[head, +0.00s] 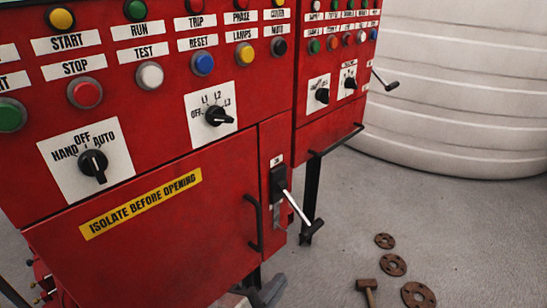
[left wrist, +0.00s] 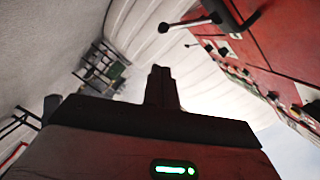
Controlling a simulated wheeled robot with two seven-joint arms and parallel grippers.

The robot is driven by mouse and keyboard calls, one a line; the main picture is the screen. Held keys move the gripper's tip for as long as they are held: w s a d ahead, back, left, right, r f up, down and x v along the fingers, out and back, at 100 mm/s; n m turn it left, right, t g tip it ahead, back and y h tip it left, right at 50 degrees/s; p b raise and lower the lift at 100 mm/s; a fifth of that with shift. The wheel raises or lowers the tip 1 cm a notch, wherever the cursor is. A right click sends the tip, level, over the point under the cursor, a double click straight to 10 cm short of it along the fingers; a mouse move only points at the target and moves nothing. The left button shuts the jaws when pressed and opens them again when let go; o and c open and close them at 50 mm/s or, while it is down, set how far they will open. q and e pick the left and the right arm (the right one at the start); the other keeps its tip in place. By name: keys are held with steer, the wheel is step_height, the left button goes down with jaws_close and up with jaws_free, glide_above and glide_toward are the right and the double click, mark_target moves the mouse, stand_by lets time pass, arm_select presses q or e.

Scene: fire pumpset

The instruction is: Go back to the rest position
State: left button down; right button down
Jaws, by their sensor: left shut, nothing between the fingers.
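My left gripper (left wrist: 161,78) shows in the left wrist view as two dark fingers pressed together, with nothing between them. In the head view it shows only partly at the bottom edge (head: 270,290), below the red control cabinet (head: 150,235) and apart from the lever. The cabinet's isolator lever (head: 294,207), a pale rod with a dark grip, slants down to the right from its black mount. My right gripper is in neither view.
A second red cabinet (head: 335,118) with a black bar handle stands to the right. A large white ribbed tank (head: 460,90) is behind it. Rusty discs (head: 392,265) and a wooden-handled hammer (head: 366,287) lie on the grey floor. Open floor shows around them.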

arm_select(q)
steer(key=s+a+f+n+g+y, duration=0.2)
steer(key=a+n+y, duration=0.25)
steer(key=a, duration=0.25)
steer(key=s+a+f+n+g+y, duration=0.2)
steer(key=a+n+y, duration=0.1)
steer(key=a+n, duration=0.35)
steer(key=s+a+f+n+g+y, duration=0.1)
steer(key=s+a+n+g, duration=0.6)
steer(key=s, duration=0.5)
steer(key=w+d+f+m+t+h+p, duration=0.1)
steer(key=w+d+f+t+h+p, duration=0.1)
steer(key=w+d+t, duration=0.4)
steer(key=shift+w+m+t+h, duration=0.3)
steer(key=shift+w+t+h, duration=0.25)
steer(key=shift+t, duration=0.25)
